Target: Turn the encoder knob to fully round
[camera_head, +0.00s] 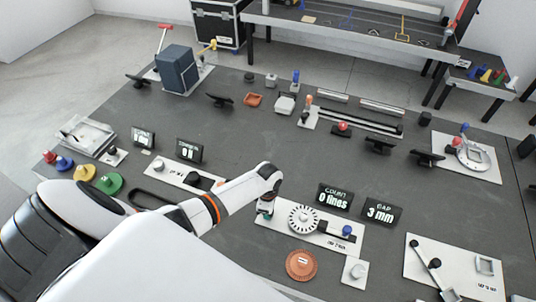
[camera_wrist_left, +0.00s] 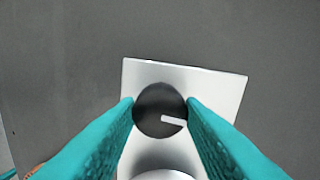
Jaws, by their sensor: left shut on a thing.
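The encoder plate (camera_head: 328,240) is white and carries a slotted white disc (camera_head: 303,219), a dark block and a blue button (camera_head: 347,230). A display (camera_head: 335,197) behind it reads "COUNT 0 lines". In the left wrist view, a round black knob (camera_wrist_left: 158,110) with a white pointer stands near the plate's end (camera_wrist_left: 200,78). The pointer aims right and slightly down. My left gripper (camera_head: 265,210) is over the plate's left end. Its teal fingers (camera_wrist_left: 160,108) are shut on the knob's two sides. In the head view the knob is hidden by the gripper. My right gripper is not in view.
An orange-brown disc (camera_head: 301,264) and a small white plate with a grey knob (camera_head: 354,271) lie in front of the encoder plate. Another white plate (camera_head: 168,171) is to the left. The dark table's middle is fairly clear.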

